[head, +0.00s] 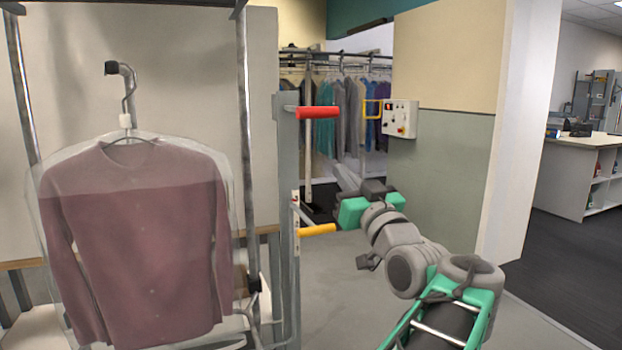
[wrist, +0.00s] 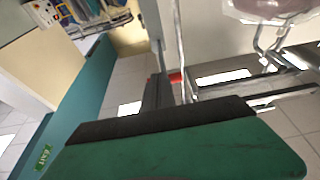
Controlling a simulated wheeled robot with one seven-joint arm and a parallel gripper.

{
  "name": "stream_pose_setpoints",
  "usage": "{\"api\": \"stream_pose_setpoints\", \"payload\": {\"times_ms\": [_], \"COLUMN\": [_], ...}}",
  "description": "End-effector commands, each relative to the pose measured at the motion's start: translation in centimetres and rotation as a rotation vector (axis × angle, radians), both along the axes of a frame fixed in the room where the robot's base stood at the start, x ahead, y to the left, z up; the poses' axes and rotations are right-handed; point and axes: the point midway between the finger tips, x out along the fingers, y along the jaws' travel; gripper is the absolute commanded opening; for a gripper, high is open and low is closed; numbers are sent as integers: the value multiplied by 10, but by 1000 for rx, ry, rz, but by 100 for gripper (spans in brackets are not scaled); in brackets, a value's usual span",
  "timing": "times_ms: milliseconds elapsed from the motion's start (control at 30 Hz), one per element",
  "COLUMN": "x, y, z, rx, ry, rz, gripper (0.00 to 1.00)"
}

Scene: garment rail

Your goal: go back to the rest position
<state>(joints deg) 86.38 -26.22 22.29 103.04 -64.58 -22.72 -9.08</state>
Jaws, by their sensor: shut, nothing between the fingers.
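My gripper (head: 373,192) is at the end of my arm, right of centre in the head view. It is shut and empty, in the air beside the post with the red and yellow handles. Its green and black finger parts (wrist: 175,140) fill the lower part of the wrist view. The fingertips point away from the head camera, so their contact is hard to see there.
A mauve sweater in a clear cover (head: 140,240) hangs at the left. The red handle (head: 318,112) and yellow handle (head: 318,230) stick out near my gripper. A control box (head: 400,118) is on the wall behind. Open floor (head: 540,325) lies at the right.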

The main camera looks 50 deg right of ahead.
Motion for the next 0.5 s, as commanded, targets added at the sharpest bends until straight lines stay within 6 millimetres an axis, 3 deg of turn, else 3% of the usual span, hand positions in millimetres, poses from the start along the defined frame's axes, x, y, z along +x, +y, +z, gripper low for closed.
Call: {"api": "stream_pose_setpoints", "payload": {"times_ms": [133,267,400,500], "x": [13,69,130,141], "y": [6,44,129,200], "z": [-2,-27,-87,-135], "rx": [17,101,227,298], "ry": [26,179,480,721], "rz": [17,100,221,293], "gripper": [0,0,0,0]}}
